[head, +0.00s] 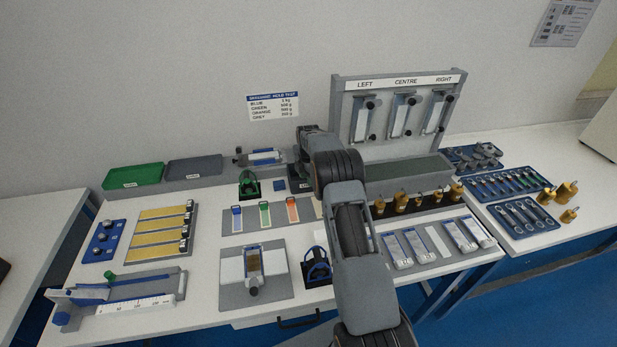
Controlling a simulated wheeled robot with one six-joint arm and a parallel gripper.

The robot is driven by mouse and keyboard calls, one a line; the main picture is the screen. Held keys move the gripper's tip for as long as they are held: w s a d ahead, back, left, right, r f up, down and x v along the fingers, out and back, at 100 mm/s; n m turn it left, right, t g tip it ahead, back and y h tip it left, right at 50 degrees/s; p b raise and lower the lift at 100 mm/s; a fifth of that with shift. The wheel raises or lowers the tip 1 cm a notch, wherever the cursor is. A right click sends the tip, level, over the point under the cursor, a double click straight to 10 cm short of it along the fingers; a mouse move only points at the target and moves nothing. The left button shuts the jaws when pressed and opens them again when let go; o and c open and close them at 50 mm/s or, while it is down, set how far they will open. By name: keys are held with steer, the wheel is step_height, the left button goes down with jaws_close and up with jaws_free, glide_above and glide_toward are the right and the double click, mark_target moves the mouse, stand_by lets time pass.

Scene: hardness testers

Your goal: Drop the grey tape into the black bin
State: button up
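I cannot make out a grey tape for certain. A row of upright strips on a pale mat shows a blue-topped strip (237,218), a green-topped strip (265,214) and an orange-topped strip (293,210). The spot to the right of the orange one is partly hidden by my arm. A small dark, box-like shape (297,185) sits at the back beside my arm; I cannot tell whether it is the black bin. My arm rises from the bottom right of centre and bends over near the back of the table. My gripper's fingers cannot be made out.
A green tray (133,176) and a grey tray (194,168) stand at the back left. A grey rack with hanging holders (396,82) stands behind brass weights (401,202). A green-and-black device (249,184) and a blue device (317,267) stand near my arm.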

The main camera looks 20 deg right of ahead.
steer(key=shift+o, duration=0.7)
steer(key=shift+r, duration=0.15)
steer(key=s+a+r+m+t, duration=0.1)
steer(key=s+a+r+m, duration=0.15)
steer(key=r, duration=0.75)
steer(key=s+a+r+m, duration=0.2)
steer(key=s+r, duration=0.1)
steer(key=r, duration=0.7)
steer(key=s+a+r+m+t, duration=0.1)
steer(key=s+a+r+m, duration=0.2)
steer(key=s, duration=0.2)
steer(key=s+a+r+m, duration=0.2)
steer(key=s+m, duration=0.1)
steer(key=s, duration=0.3)
steer(key=s+a+f+m+t, duration=0.1)
steer(key=s+a+f+m, duration=0.1)
steer(key=s+m, duration=0.3)
steer(key=s+a+f+m+t, duration=0.1)
steer(key=s+m, duration=0.3)
steer(key=s, duration=0.9)
steer(key=shift+a+f+m+b, duration=0.35)
steer(key=shift+a+f, duration=0.35)
steer(key=shift+f, duration=0.2)
